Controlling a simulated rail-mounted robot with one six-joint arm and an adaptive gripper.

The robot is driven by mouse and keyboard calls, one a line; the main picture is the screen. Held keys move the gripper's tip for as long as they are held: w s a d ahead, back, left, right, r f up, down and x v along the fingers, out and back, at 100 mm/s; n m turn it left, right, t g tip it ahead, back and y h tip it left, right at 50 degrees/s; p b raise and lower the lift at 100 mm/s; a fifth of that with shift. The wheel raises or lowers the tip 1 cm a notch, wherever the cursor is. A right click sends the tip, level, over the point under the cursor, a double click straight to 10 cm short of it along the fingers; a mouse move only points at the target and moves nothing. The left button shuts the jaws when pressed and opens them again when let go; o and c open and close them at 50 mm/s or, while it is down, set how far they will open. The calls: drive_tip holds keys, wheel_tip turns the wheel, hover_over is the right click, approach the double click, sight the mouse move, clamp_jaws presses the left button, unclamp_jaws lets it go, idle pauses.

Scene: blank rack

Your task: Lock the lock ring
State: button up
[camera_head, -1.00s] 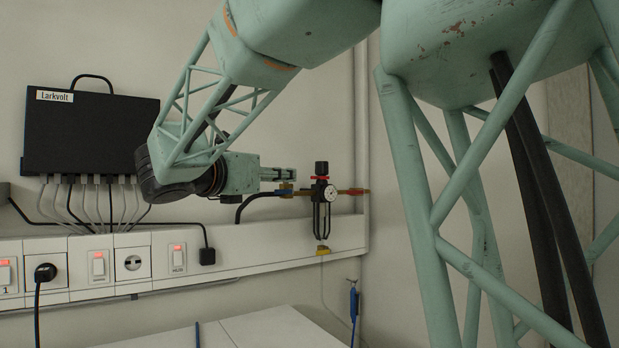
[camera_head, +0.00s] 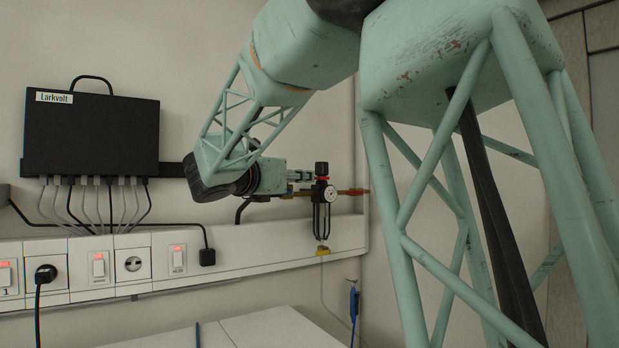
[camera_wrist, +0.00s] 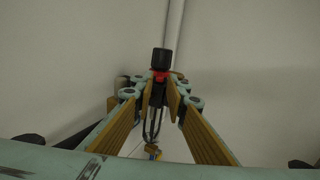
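The regulator (camera_head: 322,208) is upright on the wall above the white trunking, with a black knob (camera_head: 321,168) on top and a round white gauge (camera_head: 330,194). In the wrist view, the red lock ring (camera_wrist: 160,76) shows just under the black knob (camera_wrist: 160,59). In the head view the ring is too small to make out clearly. My gripper (camera_wrist: 161,91) is open, with a finger on each side of the regulator in the wrist view. In the head view my gripper (camera_head: 308,177) is beside the regulator at ring height; I cannot tell whether it touches.
A red-tipped brass fitting (camera_head: 355,191) sticks out right of the regulator. A black Larkvolt box (camera_head: 92,135) with several cables hangs at left. The trunking (camera_head: 280,246) carries lit switches and sockets. A white surface (camera_head: 270,330) lies below.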

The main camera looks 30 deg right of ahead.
sight(319, 178)
drive_tip(key=shift+x, duration=1.95)
clamp_jaws()
